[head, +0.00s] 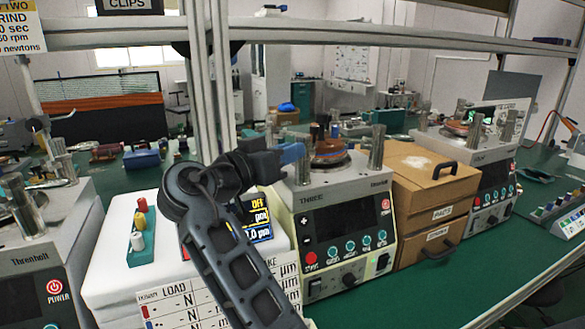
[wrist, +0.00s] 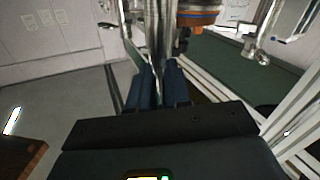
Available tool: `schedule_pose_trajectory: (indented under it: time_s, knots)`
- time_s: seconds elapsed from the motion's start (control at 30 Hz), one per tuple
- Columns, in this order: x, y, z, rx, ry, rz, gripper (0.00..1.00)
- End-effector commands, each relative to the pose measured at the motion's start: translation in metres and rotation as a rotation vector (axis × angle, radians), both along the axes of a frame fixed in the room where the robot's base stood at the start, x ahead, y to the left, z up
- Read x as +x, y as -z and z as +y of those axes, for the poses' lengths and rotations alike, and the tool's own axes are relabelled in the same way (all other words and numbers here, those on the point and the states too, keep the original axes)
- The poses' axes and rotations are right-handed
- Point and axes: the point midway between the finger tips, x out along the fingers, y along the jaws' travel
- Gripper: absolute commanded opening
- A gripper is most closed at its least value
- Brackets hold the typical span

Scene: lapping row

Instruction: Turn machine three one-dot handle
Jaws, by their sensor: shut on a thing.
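Machine three (head: 342,197), a pale box labelled THREE with a dark screen, stands right of centre in the head view. An orange-brown disc sits on its top plate (head: 330,160), with upright metal posts beside it. My gripper (head: 293,153) reaches over the left part of this top from the left. In the wrist view my gripper (wrist: 158,88) is shut on a shiny upright metal post (wrist: 157,45), which stands between its dark blue fingers. The post's lower part shows below the fingers in the head view (head: 302,173). I cannot make out any dot marking on it.
Wooden drawers (head: 432,190) stand against machine three's right side, with another similar machine (head: 485,165) beyond. A white box with a load chart (head: 125,255) stands to the left, under my arm. A metal frame upright (head: 207,100) rises behind my arm.

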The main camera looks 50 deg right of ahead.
Motion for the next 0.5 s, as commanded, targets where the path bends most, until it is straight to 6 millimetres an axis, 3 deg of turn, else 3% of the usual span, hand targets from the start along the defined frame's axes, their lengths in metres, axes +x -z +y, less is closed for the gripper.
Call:
schedule_pose_trajectory:
  time_s: [0.5]
  knots:
    - [0.004,-0.0001,-0.0095,0.003,0.189,-0.003,0.0]
